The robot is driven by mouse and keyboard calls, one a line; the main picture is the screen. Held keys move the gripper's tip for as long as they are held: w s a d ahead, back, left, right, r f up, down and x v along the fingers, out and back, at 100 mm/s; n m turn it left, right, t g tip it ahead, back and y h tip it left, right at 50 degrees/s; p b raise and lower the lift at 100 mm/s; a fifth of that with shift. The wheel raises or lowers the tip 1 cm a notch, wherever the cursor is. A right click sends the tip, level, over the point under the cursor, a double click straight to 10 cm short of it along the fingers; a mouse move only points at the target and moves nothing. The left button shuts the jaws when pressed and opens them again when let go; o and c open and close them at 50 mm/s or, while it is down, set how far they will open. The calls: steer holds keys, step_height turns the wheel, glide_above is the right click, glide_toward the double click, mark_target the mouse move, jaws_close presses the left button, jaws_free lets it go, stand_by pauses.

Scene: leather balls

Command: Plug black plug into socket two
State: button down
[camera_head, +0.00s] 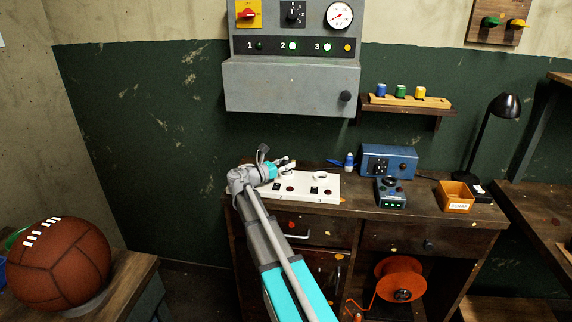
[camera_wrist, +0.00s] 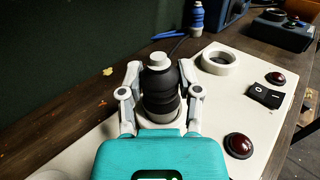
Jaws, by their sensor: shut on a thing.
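My gripper (camera_wrist: 160,78) is shut on the black plug (camera_wrist: 160,88), one finger on each side of it. The plug is upright with a pale cap on top. It stands over the white socket panel (camera_wrist: 215,97), and a grey ring shows around its lower end. I cannot tell how deep it sits, as the teal gripper body hides the front. An empty white round socket (camera_wrist: 218,60) is to the right of the plug. In the head view my gripper (camera_head: 285,167) is over the left part of the panel (camera_head: 328,184); the plug is too small to make out there.
A blue plug (camera_wrist: 198,17) stands behind the panel, with a cord near it. Red buttons (camera_wrist: 238,146) and a black rocker switch (camera_wrist: 266,96) are on the panel. A blue box (camera_head: 402,160), an orange tray (camera_head: 456,205) and a black lamp (camera_head: 503,107) stand to the right.

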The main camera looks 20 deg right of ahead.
steer(key=shift+f, duration=0.15)
steer(key=shift+c, duration=1)
jaws_free()
steer(key=shift+s+a, duration=0.4)
steer(key=shift+a, duration=1.55)
steer(key=shift+s+a, duration=0.4)
steer(key=shift+a, duration=1.55)
steer(key=shift+s+a, duration=0.4)
steer(key=shift+a, duration=1.55)
steer(key=shift+s, duration=0.1)
